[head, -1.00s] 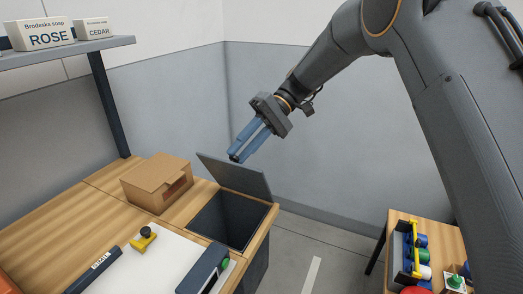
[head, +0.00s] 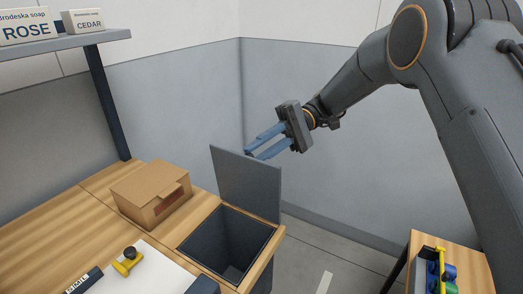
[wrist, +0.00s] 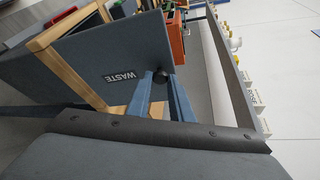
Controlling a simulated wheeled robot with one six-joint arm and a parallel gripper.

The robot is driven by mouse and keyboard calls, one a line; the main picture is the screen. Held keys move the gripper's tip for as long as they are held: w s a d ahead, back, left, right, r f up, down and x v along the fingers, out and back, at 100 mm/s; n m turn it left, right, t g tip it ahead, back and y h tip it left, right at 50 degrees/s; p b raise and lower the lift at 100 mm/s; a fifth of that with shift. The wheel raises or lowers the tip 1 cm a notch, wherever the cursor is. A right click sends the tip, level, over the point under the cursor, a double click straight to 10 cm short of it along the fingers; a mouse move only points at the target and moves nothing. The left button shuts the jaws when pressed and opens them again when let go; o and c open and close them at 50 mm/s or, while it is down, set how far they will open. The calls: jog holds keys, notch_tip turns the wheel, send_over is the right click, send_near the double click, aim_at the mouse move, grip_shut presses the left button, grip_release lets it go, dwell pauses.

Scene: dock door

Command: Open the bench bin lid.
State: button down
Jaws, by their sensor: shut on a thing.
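The bench bin lid (head: 248,188) is a dark grey panel standing steeply raised at the back of the bin opening (head: 225,238). The bin's dark inside shows. In the wrist view, the lid (wrist: 95,58) carries the word WASTE and a small black knob (wrist: 160,77). My gripper (head: 252,152) is at the lid's upper part, on its far side in the head view. In the wrist view, my gripper (wrist: 160,84) has its blue fingers closed on the knob. The lid hides the knob from the head view.
A cardboard box (head: 150,197) stands on the bench left of the bin. A yellow-and-black stamp (head: 128,262) and a white sheet (head: 150,278) lie in front. A shelf (head: 60,47) with soap boxes is upper left. A smaller table (head: 450,262) with coloured items stands at right.

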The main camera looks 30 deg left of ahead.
jog(key=c, duration=1.6)
grip_release()
jog(key=shift+a, duration=0.1)
jog(key=p+v, duration=0.5)
jog(key=v, duration=0.2)
jog(key=shift+w+r+p, duration=0.1)
jog(key=shift+r+p, duration=0.05)
jog(key=shift+p, duration=0.25)
jog(key=shift+w+p, duration=0.1)
jog(key=shift+p, duration=0.35)
jog(key=shift+w+p, duration=0.15)
jog(key=shift+p, duration=0.5)
